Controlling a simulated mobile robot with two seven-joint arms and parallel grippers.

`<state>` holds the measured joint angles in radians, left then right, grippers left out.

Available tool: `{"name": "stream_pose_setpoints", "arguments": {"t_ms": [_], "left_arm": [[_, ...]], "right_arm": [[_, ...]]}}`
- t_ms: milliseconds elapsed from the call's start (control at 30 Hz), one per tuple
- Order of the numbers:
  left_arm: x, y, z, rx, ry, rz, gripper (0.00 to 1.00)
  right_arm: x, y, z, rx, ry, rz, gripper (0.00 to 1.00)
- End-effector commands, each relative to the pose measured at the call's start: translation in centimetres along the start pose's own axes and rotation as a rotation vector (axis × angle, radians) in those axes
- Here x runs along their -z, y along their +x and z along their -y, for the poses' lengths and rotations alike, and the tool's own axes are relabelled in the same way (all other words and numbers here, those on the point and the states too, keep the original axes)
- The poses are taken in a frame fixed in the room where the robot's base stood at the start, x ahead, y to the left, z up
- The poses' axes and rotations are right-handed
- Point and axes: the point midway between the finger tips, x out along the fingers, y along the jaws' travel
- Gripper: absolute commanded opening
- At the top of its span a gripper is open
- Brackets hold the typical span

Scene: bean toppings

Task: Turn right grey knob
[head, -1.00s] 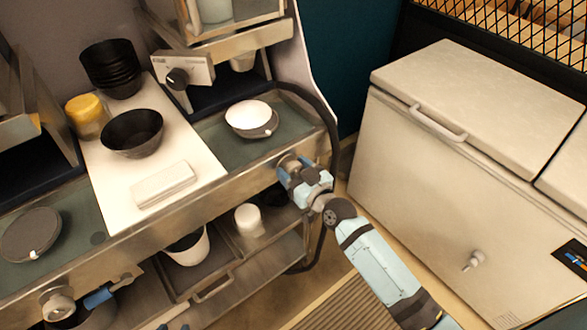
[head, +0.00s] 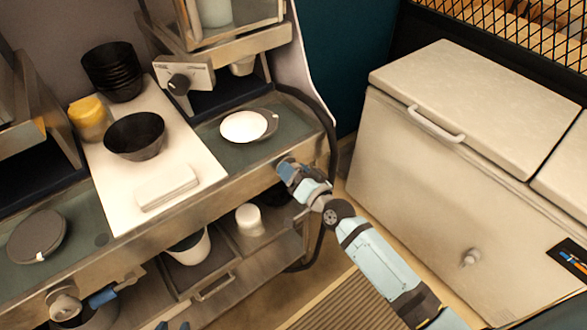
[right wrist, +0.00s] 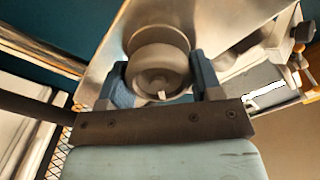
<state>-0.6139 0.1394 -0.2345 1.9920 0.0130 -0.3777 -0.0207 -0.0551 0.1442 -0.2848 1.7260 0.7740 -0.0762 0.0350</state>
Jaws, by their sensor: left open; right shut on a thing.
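The right grey knob (right wrist: 158,70) is a round metal knob with a small white mark at its lower edge in the right wrist view. My right gripper (right wrist: 160,78) has its two blue fingers on either side of it, shut on it. In the head view my right gripper (head: 284,168) is at the counter's front face, below the right burner plate, and it mostly hides this knob. Another grey knob (head: 64,306) is on the front at the lower left.
A white dish (head: 243,126) and a dark disc lie on the right plate. A black bowl (head: 135,135), stacked black bowls (head: 112,70) and a yellow-topped jar (head: 90,118) stand on the counter. A shelf with a white container (head: 248,218) is below. A white chest freezer (head: 440,190) is at right.

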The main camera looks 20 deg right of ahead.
Motion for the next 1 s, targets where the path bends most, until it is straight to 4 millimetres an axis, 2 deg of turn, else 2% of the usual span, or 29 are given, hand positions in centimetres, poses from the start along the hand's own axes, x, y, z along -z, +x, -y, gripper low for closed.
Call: {"name": "stream_pose_setpoints", "arguments": {"t_ms": [700,1000], "left_arm": [[0.35,-0.17,-0.02,0.0,0.0,-0.003,0.43],[0.25,-0.11,-0.03,0.0,0.0,-0.002,0.43]], "right_arm": [[-0.17,0.0,-0.36,0.0,0.675,0.0,0.35],[-0.25,0.0,-0.44,0.0,0.896,0.0,0.35]]}}
